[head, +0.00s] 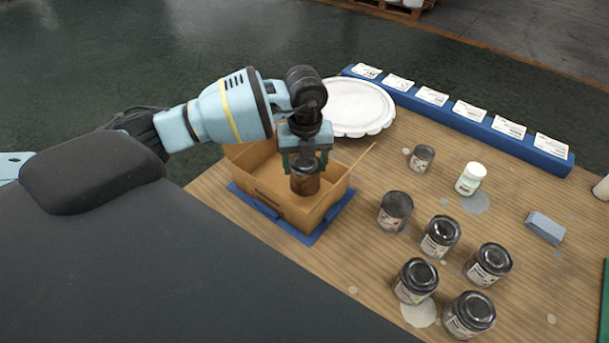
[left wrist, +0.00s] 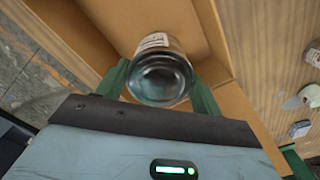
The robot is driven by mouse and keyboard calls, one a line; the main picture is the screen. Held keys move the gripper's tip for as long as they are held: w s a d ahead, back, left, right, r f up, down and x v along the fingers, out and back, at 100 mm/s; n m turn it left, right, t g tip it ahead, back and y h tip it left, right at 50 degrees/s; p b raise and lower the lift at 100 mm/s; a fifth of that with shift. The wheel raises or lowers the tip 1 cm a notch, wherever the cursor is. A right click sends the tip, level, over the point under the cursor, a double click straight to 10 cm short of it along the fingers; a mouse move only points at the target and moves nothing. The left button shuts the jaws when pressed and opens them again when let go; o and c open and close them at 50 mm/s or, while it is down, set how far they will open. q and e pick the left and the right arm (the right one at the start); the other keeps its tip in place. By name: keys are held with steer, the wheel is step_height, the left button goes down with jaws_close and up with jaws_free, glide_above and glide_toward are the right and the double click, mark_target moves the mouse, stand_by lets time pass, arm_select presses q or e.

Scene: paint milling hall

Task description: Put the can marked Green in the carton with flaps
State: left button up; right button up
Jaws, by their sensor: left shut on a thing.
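My left gripper (head: 305,163) is shut on a dark-lidded can (head: 305,183) and holds it upright over the opening of the carton (head: 330,203). In the left wrist view the can (left wrist: 160,70) sits between the green fingers (left wrist: 158,82), with part of a pale label showing. I cannot read its marking. The carton has its flaps open and stands on a blue mat (head: 247,203); its wall also shows in the left wrist view (left wrist: 75,32). How deep the can is inside the carton is hard to tell. My right gripper is not in view.
Several dark cans, one of them here (head: 440,236), stand right of the carton. A white jar (head: 470,179), a grey block (head: 544,228) and a white lid-like disc (head: 357,106) are on the table. A blue rail with label cards (head: 476,124) runs along the back.

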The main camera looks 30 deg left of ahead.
arm_select(q)
step_height(320, 180, down, 4)
steer(key=shift+f, duration=0.35)
steer(key=shift+f, duration=0.1)
steer(key=o, duration=1.3)
steer(key=shift+f, duration=0.1)
step_height(320, 180, up, 11)
steer(key=shift+r, duration=0.7)
steer(key=shift+f, duration=0.1)
